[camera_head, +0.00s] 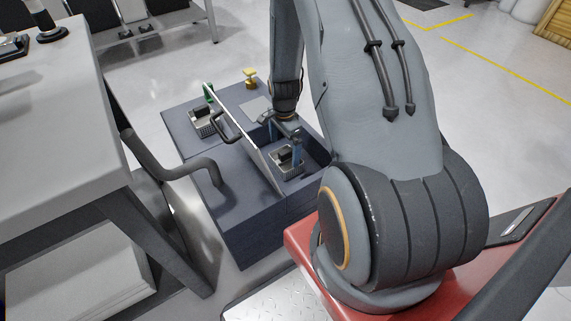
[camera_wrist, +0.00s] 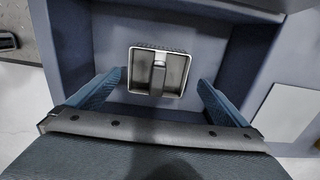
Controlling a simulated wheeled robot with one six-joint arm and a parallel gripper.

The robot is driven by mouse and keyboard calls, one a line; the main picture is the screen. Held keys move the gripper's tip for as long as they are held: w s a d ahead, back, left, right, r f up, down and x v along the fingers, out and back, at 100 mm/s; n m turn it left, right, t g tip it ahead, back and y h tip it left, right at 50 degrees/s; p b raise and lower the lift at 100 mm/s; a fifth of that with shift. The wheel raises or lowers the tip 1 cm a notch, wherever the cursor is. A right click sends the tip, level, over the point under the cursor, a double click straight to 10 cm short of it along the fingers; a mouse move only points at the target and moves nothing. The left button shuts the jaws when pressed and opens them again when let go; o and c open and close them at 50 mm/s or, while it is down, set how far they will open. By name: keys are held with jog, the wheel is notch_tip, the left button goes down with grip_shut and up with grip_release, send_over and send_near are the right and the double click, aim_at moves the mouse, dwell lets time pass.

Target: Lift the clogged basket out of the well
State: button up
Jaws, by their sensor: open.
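A small square metal basket (camera_head: 290,170) with a dark upright handle sits low in the open well (camera_head: 318,150) of the dark blue-grey fixture. In the wrist view the basket (camera_wrist: 183,76) is near the middle of the well floor (camera_wrist: 200,40), with its handle (camera_wrist: 158,76) across its centre. Whether it is clogged cannot be told. My gripper (camera_head: 284,142) points down over the well. In the wrist view my gripper (camera_wrist: 160,80) is open, its blue fingers spread left and right of the basket and apart from it, with nothing between them touching the handle.
A thin upright panel (camera_head: 243,135) with a dark handle stands left of the well. Beyond it is a second metal basket (camera_head: 203,126) near a green item (camera_head: 208,92). A yellow knob (camera_head: 250,75) stands at the back. A bent grey bar (camera_head: 170,170) and a table (camera_head: 60,120) are left.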

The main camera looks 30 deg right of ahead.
aim_at(286, 159)
jog(key=f, duration=0.3)
jog(key=f+b, duration=0.1)
jog(key=f, duration=0.2)
jog(key=shift+s+d+f, duration=0.2)
jog(key=shift+f, duration=0.05)
jog(key=shift+r, duration=0.1)
jog(key=c, duration=1)
